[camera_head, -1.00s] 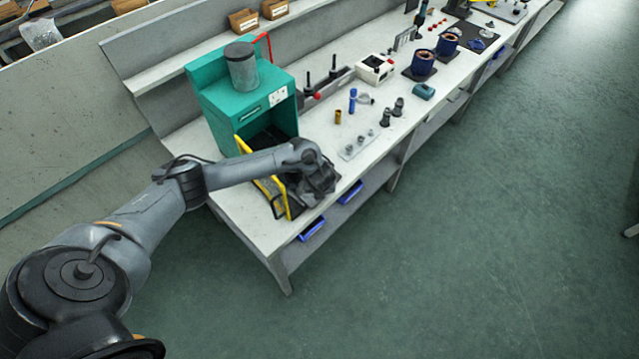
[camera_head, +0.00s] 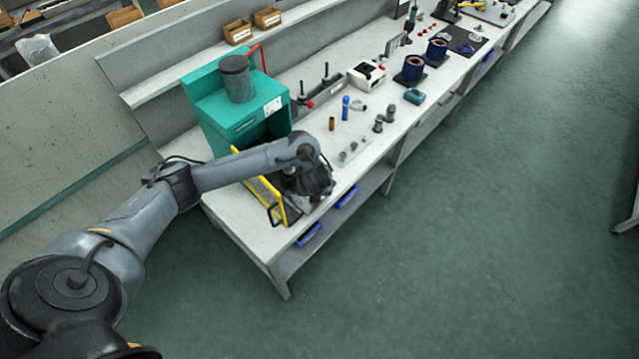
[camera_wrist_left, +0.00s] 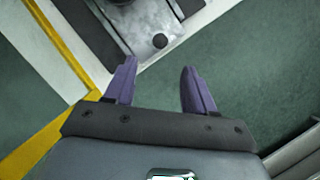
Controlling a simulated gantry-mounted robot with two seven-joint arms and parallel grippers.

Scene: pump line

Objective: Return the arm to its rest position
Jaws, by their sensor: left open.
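My left arm comes in from the left in the head view and reaches over the near end of the long workbench (camera_head: 243,225). Its left gripper (camera_head: 318,196) hangs near the bench's front edge, in front of the green machine (camera_head: 214,97) and beside its yellow-edged door (camera_head: 277,205). The fingers are hard to make out there. In the left wrist view the left gripper (camera_wrist_left: 160,82) shows two purple fingers spread apart with nothing between them. Green floor shows below them. My right gripper is in neither view.
Small grey parts (camera_head: 348,152), a blue cylinder (camera_head: 346,107) and a brass cylinder (camera_head: 332,123) stand on the bench to the right. Blue bins (camera_head: 309,235) sit under the bench top. Cardboard boxes (camera_head: 238,32) stand on the back shelf. The green floor on the right is clear.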

